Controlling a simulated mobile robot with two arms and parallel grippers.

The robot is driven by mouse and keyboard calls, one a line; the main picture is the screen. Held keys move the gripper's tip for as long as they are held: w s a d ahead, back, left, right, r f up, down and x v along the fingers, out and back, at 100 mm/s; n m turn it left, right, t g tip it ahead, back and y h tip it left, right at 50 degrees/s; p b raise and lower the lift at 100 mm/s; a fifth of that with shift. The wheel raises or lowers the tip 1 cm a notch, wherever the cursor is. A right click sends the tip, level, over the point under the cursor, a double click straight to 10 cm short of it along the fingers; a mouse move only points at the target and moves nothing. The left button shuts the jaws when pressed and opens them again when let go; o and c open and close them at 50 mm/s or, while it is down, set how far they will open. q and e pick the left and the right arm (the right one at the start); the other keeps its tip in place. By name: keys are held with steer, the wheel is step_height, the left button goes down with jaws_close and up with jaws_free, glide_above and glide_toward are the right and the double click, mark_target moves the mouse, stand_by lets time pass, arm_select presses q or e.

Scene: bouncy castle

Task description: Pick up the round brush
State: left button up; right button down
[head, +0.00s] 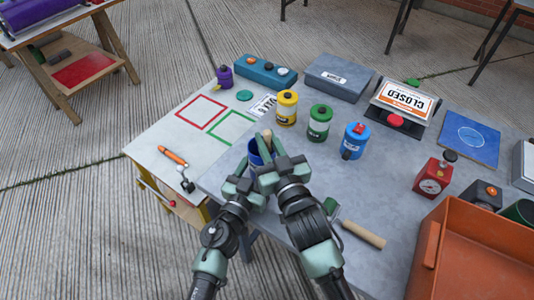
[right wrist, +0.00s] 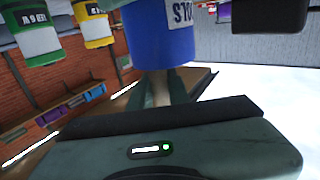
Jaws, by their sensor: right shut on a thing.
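A pale wooden round-ended handle (head: 267,139), which looks like the round brush, stands up at the fingertips of my right gripper (head: 270,167). My right gripper is shut on it; the grip itself is mostly hidden. A dark blue cup (head: 254,154) is right beside and partly behind the fingers; the brush's lower end is hidden. In the right wrist view a blue container (right wrist: 160,32) with a partly seen label is close ahead of the gripper. My left gripper (head: 238,181) is beside the cup, close to the right one; its jaws are unclear.
Yellow (head: 287,108), green (head: 320,123) and blue (head: 355,141) cans stand beyond the grippers. A wooden-handled tool (head: 362,234) lies at the right. An orange bin (head: 480,250) fills the right front corner.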

stand_by(0.4)
step_height(320, 180, up, 18)
stand_by(0.4)
arm_select(q)
steer(key=o, duration=1.8)
steer(key=shift+s, duration=0.1)
